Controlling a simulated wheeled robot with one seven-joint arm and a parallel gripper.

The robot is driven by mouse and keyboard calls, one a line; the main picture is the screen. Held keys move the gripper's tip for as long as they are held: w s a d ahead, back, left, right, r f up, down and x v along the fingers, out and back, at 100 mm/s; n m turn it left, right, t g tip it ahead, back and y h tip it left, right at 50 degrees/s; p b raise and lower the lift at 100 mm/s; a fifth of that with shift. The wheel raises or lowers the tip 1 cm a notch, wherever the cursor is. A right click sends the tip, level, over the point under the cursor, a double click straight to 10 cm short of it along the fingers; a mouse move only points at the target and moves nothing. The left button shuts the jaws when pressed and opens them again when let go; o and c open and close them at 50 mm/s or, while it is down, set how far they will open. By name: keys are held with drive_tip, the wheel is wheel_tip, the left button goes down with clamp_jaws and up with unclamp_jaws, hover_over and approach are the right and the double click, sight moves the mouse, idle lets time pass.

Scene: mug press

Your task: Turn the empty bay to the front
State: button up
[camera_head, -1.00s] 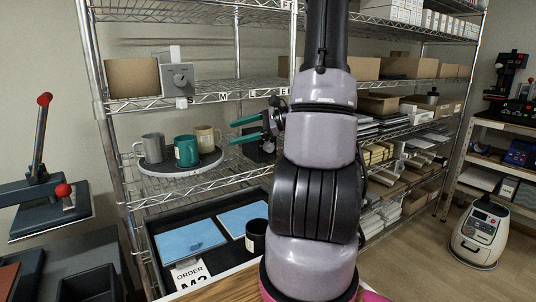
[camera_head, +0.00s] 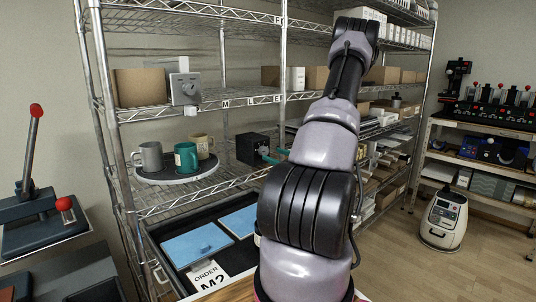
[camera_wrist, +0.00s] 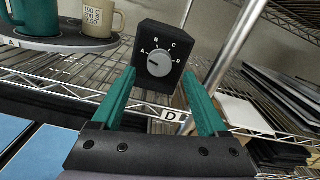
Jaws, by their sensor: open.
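A round turntable (camera_head: 150,175) on the wire shelf carries a grey mug (camera_head: 148,155), a teal mug (camera_head: 186,157) and a beige mug (camera_head: 204,143). Part of its rim shows in the wrist view (camera_wrist: 60,44). To its right stands a black control box (camera_head: 252,148). In the wrist view its grey knob (camera_wrist: 159,63) faces me, with marks A, B, C and D around it. The knob's pointer seems to point left, near A. My gripper (camera_wrist: 160,80) is open and empty, with its teal fingers on either side of the box's front; I cannot tell any contact.
A shelf post (camera_wrist: 238,45) rises close right of my gripper. A second grey dial unit (camera_head: 185,88) sits on the shelf above. Below, a black tray holds blue panels (camera_head: 196,245) and an order card (camera_head: 208,275). A lever press (camera_head: 40,200) stands at left.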

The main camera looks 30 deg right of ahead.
sight(265, 151)
drive_tip(key=shift+w+a, duration=0.2)
drive_tip(key=shift+w, duration=0.85)
drive_tip(key=shift+w+a, duration=0.15)
drive_tip(key=shift+w, duration=0.9)
clamp_jaws()
